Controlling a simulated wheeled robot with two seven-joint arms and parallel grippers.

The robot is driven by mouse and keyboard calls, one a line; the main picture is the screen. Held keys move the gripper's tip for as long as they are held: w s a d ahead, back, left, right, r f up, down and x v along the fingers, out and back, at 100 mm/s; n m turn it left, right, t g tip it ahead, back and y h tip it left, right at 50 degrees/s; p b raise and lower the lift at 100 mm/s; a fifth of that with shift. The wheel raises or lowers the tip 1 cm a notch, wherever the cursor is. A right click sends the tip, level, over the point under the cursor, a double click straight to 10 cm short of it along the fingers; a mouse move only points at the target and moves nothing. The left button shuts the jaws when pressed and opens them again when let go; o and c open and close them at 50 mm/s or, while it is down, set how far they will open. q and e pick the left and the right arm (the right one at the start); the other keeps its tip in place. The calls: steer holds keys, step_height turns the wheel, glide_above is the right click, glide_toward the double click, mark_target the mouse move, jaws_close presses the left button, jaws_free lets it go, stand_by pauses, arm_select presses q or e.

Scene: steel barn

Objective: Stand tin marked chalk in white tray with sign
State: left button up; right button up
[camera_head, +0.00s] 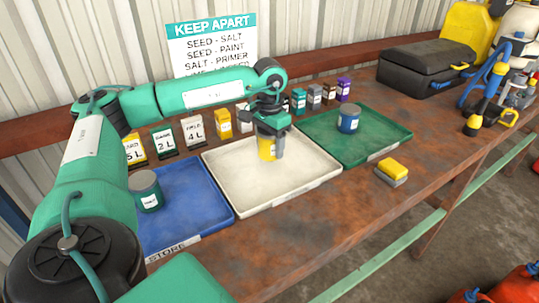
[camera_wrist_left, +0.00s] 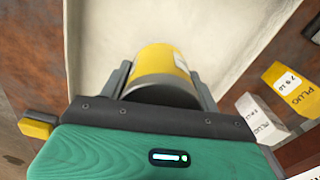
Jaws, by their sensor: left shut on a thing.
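My left gripper (camera_head: 270,140) is shut on a yellow tin (camera_head: 266,150) over the back middle of the white tray (camera_head: 245,191). In the left wrist view the yellow tin (camera_wrist_left: 165,60) sits between the two fingers of the gripper (camera_wrist_left: 165,85), with a pale label partly showing. I cannot read that label. The tin looks upright; whether its base touches the tray is unclear. The keep-apart sign (camera_head: 211,45) stands behind, with lines such as seed - salt and seed - paint; its lowest line is partly hidden by my arm. My right gripper does not show.
A blue tray (camera_head: 205,205) at left holds a teal tin (camera_head: 146,190); a green tray (camera_head: 390,130) at right holds a blue tin (camera_head: 348,118). Small labelled blocks and cards line the back. A yellow sponge (camera_head: 392,170) lies near the front edge. A black case (camera_head: 425,66) stands at right.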

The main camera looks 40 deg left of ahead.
mark_target(269, 155)
arm_select(q)
steer(key=shift+f, duration=2.1)
steer(key=o, duration=1.2)
steer(key=shift+f, duration=0.1)
step_height(269, 155, up, 12)
steer(key=shift+r, duration=0.15)
